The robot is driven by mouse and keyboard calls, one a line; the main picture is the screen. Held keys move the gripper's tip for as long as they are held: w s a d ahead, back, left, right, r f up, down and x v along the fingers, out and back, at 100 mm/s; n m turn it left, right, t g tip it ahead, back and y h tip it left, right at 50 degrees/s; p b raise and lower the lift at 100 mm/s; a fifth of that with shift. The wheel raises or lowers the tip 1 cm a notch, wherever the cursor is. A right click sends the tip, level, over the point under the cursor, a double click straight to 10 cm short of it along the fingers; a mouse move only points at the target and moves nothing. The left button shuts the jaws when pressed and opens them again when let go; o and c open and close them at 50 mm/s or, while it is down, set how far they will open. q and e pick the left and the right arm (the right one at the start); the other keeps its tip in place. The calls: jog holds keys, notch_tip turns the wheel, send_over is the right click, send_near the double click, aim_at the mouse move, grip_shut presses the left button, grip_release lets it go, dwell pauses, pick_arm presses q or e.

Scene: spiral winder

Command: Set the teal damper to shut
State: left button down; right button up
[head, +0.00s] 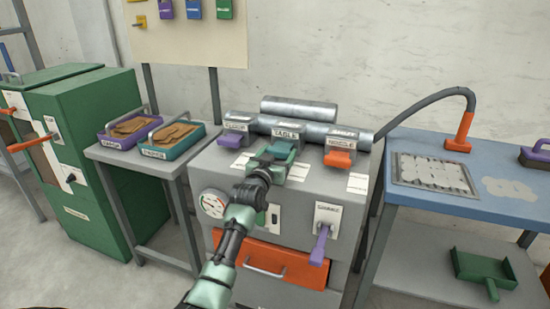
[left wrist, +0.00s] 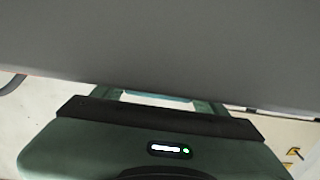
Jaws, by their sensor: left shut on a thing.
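The teal damper (head: 281,150) is the middle one of a row of three on top of the grey machine, under a label that seems to read TABLE. My left gripper (head: 266,164) is at its near side and shut on it. The gripper hides part of the damper, so its exact setting is hard to tell. In the left wrist view my left gripper (left wrist: 158,98) reaches toward a large grey surface, with a light teal strip between its fingers. My right gripper is not in view.
A purple damper (head: 232,140) stands left of the teal one and an orange damper (head: 338,158) right of it, both close by. A purple lever (head: 320,245) and a gauge (head: 213,204) are on the machine's front. A blue table (head: 430,205) stands at the right.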

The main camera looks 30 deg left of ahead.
pick_arm(q)
jog(key=shift+w+a, duration=0.2)
jog(key=shift+w, duration=0.4)
jog(key=shift+r, duration=0.1)
jog(key=shift+c, duration=2.1)
grip_release()
jog(key=o, duration=0.3)
jog(key=shift+w, duration=0.15)
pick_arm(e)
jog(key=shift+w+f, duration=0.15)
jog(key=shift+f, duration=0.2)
